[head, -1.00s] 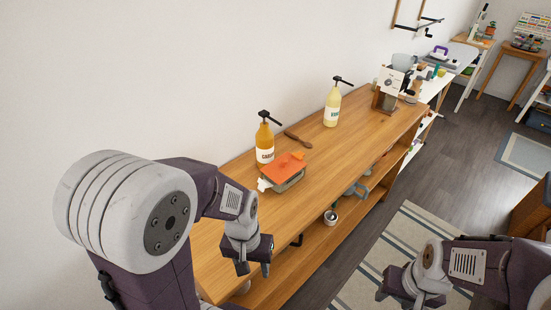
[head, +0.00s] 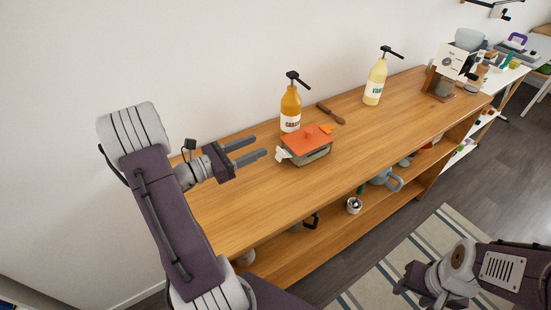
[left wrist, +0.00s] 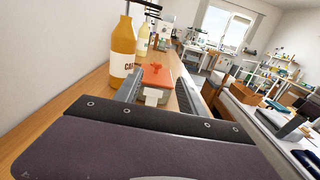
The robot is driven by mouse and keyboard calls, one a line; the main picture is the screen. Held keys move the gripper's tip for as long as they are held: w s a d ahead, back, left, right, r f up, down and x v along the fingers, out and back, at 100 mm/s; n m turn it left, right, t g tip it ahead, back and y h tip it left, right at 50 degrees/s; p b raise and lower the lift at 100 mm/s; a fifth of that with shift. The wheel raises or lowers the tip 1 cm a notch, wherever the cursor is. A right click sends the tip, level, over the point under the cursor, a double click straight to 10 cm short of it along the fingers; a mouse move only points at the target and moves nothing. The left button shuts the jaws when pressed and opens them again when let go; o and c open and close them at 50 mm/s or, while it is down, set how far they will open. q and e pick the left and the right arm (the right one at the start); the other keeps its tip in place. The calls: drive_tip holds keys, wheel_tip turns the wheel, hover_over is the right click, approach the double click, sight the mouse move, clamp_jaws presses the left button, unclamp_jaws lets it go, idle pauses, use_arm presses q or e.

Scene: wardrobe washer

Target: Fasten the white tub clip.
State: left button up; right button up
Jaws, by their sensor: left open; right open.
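A small tub with an orange lid (head: 308,138) and a greyish body (head: 310,157) sits on the wooden counter. Its white clip (head: 282,155) sticks out at an angle from the left end. In the left wrist view the white clip (left wrist: 153,96) shows straight ahead, below the orange lid (left wrist: 157,75). My left gripper (head: 256,147) is open and empty, to the left of the tub, its fingers pointing toward the clip. A gap to the clip remains visible in the head view. My right gripper (head: 415,285) hangs away from the counter at the lower right.
An orange pump bottle (head: 291,108) stands close behind the tub. A wooden utensil (head: 330,113) and a pale yellow pump bottle (head: 375,82) are farther right. A white machine (head: 455,62) stands at the far end. The counter (head: 240,215) in front of the tub is clear.

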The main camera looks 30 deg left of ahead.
use_arm(q)
drive_tip(key=b, duration=0.1)
approach(279, 154)
drive_tip(key=shift+w+d+f, duration=0.3)
drive_tip(key=shift+w, duration=0.3)
drive_tip(key=x, duration=0.7)
drive_tip(key=shift+r, duration=0.2)
